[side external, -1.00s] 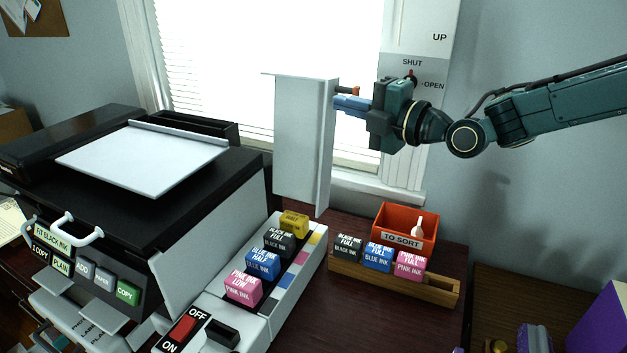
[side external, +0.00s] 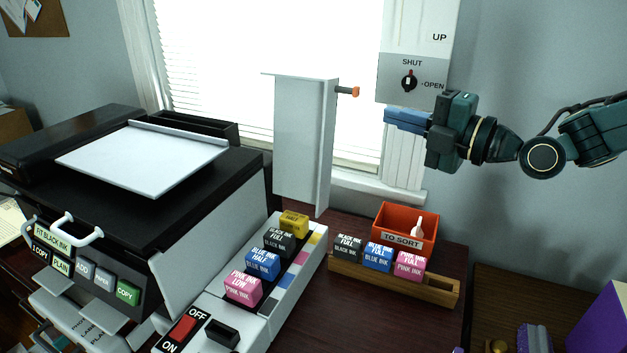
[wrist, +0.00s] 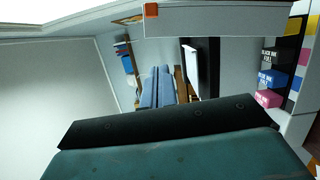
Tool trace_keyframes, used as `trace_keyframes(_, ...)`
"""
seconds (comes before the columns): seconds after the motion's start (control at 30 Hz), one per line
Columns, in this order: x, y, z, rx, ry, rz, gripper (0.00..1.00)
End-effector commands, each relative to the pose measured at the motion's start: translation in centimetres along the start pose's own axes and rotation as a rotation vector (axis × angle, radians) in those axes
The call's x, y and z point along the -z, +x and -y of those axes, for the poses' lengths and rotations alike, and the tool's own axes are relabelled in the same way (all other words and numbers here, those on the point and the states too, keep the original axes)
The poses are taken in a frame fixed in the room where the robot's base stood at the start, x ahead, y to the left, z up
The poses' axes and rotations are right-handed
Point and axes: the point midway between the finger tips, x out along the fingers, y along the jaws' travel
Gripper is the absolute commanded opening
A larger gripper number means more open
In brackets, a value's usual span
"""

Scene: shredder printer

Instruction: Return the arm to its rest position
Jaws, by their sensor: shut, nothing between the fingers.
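My gripper (side external: 388,117) is in the upper right of the side view, in mid-air before the window's right frame. Its blue fingers are shut with nothing between them and point left. In the wrist view the closed fingers (wrist: 158,88) show near the middle. A grey upright panel (side external: 303,140) with an orange-tipped peg (side external: 355,91) stands left of the gripper, apart from the fingers. The panel's edge and orange tip (wrist: 151,10) also show at the top of the wrist view.
Below are an orange TO SORT bin (side external: 425,222) and a wooden rack (side external: 350,272) with ink cartridges. The printer (side external: 60,225) stands at left with a row of cartridges in its open bay. A knob (side external: 409,81) marked SHUT and OPEN is above the gripper.

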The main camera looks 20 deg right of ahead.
Motion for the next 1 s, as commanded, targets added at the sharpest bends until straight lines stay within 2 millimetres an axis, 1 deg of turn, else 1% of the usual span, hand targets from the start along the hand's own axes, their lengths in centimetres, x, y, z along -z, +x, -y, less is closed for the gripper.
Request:
trace_keyframes(0.27, 0.1, -0.6, -0.1, 0.027, 0.033, -0.004, 0.0)
trace_keyframes(0.37, 0.2, -1.4, -0.2, 0.064, 0.08, -0.006, 0.0)
trace_keyframes(0.47, 0.3, -2.6, -0.3, 0.12, 0.151, -0.002, 0.0)
trace_keyframes(0.57, 0.4, -4.2, -0.2, 0.191, 0.243, 0.016, 0.0)
trace_keyframes(0.77, 0.2, -8.3, 0.4, 0.338, 0.455, 0.104, 0.0)
trace_keyframes(0.97, -0.2, -13.1, 1.2, 0.462, 0.684, 0.253, 0.0)
trace_keyframes(1.0, -0.2, -14.2, 1.4, 0.483, 0.732, 0.289, 0.0)
